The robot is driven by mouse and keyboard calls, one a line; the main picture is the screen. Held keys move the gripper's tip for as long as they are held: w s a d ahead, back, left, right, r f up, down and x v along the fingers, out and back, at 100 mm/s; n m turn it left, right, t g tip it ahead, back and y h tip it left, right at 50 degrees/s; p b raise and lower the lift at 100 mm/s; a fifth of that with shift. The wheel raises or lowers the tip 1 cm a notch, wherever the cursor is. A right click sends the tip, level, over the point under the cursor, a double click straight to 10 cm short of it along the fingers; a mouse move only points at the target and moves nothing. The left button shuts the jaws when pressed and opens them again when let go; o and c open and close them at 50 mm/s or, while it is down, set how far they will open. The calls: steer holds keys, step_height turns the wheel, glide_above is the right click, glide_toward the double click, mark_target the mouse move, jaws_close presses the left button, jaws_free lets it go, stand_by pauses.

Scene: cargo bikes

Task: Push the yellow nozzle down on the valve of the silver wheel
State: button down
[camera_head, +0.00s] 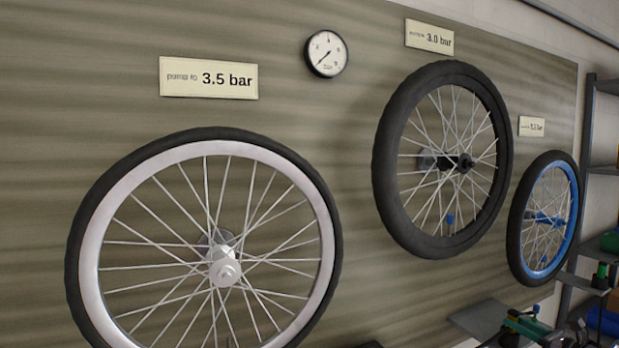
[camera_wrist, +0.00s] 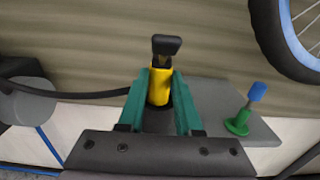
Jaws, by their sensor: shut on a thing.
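The silver wheel (camera_head: 92,270) is mounted on the wall panel at the left of the head view, with a black tyre and its lower edge cut off. I cannot make out its valve. My gripper (camera_wrist: 160,88), with green fingers, is shut on the yellow nozzle (camera_wrist: 159,86) in the wrist view. The nozzle has a black top piece pointing away from my gripper, and a black hose runs off to the left. In the head view my gripper (camera_head: 522,325) is low at the right, well away from the silver wheel.
A black-rimmed wheel (camera_head: 390,165) and a blue-rimmed wheel (camera_head: 515,215) hang to the right. A grey shelf plate (camera_wrist: 222,98) holds a green stand (camera_wrist: 238,123) with a blue piece (camera_wrist: 257,91). A gauge (camera_head: 326,53) and a 3.5 bar sign (camera_head: 208,78) are above. Shelving (camera_head: 590,150) is far right.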

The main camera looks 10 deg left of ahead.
steer(key=shift+r, duration=0.25)
stand_by(0.4)
steer(key=shift+r, duration=0.75)
steer(key=shift+s+d, duration=0.1)
steer(key=v, duration=1.1)
steer(key=shift+s+d, duration=0.25)
steer(key=shift+s, duration=0.05)
